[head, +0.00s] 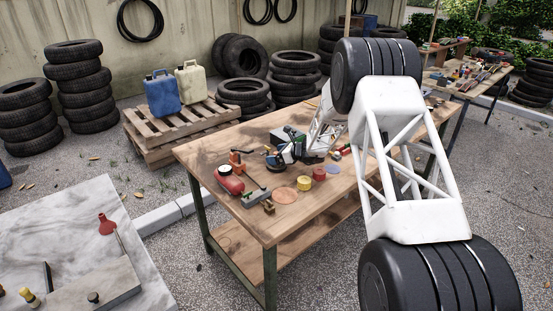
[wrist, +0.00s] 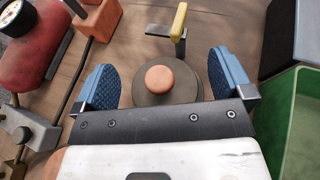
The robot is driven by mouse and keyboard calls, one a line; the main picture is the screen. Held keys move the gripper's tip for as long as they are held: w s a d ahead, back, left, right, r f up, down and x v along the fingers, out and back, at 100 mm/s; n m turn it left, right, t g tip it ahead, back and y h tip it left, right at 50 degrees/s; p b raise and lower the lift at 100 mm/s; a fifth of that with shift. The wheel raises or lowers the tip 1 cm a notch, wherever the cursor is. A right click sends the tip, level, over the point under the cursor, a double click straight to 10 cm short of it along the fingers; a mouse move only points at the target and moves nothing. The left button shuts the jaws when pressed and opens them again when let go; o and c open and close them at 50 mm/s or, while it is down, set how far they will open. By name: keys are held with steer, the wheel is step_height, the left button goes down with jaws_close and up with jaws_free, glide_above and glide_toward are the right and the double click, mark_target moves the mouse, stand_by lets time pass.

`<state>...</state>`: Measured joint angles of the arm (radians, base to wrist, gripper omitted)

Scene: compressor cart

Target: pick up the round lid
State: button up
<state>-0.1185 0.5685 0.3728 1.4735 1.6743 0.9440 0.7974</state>
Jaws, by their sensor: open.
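The round lid (wrist: 163,93) is a dark grey-brown disc with an orange-pink knob on top, lying on the wooden workbench (head: 290,225). In the wrist view my gripper (wrist: 162,78) is open, with one blue finger pad on each side of the lid and its knob. I see gaps between the pads and the knob. The near part of the lid is hidden behind my gripper's dark crossbar. In the head view my gripper (head: 283,154) is low over the middle of the bench, and a dark disc that looks like the lid (head: 276,164) shows just below it.
A red tank (wrist: 58,45) with a gauge lies left of the lid. A yellow-handled metal piece (wrist: 178,25) stands just beyond it. A green open box (wrist: 301,125) is close on the right. An orange disc (head: 285,195) and a yellow cylinder (head: 304,183) lie nearer the bench front.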

stand_by(0.3)
steer(key=c, duration=1)
steer(key=shift+r, duration=0.25)
steer(key=shift+c, duration=1.3)
steer(key=shift+r, duration=0.3)
jaws_close()
step_height(320, 180, up, 2)
steer(key=shift+r, duration=0.1)
steer(key=shift+s+d+r, duration=0.1)
steer(key=shift+s+r, duration=0.05)
steer(key=shift+s, duration=0.1)
steer(key=s+d, duration=0.2)
steer(key=s, duration=0.5)
steer(key=s+d+r, duration=0.1)
steer(key=s+d, duration=0.1)
steer(key=s, duration=0.6)
steer(key=shift+r, duration=0.25)
